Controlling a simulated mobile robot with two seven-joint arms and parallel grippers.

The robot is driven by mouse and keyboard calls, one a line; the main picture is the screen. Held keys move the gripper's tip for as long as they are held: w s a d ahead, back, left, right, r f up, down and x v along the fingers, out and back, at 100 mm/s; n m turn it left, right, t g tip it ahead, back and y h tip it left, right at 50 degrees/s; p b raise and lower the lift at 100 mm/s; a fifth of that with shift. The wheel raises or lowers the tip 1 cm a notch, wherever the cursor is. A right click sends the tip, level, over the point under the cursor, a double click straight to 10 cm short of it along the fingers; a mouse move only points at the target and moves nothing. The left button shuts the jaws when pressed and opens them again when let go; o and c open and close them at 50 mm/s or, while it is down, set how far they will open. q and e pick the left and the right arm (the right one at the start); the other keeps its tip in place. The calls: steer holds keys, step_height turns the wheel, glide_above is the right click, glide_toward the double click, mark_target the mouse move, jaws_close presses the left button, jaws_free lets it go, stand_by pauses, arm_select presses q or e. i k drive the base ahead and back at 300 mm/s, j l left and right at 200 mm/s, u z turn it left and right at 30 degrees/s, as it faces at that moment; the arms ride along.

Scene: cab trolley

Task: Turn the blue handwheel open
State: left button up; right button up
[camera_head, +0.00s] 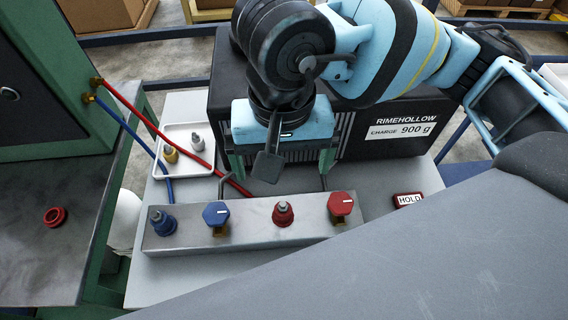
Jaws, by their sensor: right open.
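The blue handwheel (216,212) is a faceted knob with a white mark on top. It sits on the left half of the grey manifold block (250,228). A red handwheel (340,203) of the same kind sits near the block's right end. My right gripper (282,170) points down with its two green fingers wide apart and nothing between them. It appears above and behind the block, with its left finger behind and a little right of the blue handwheel. Its exact height is hard to tell. My left gripper is out of view.
A blue fitting (163,222) and a red fitting (283,213) stand on the block. Red and blue hoses run from the green cabinet (50,70). A white tray (183,137) holds two fittings. A dark RIMEHOLLOW unit (385,140) stands behind; a HOLD tag (408,200) lies right.

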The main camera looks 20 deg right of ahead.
mark_target(215, 214)
steer(key=k, duration=1)
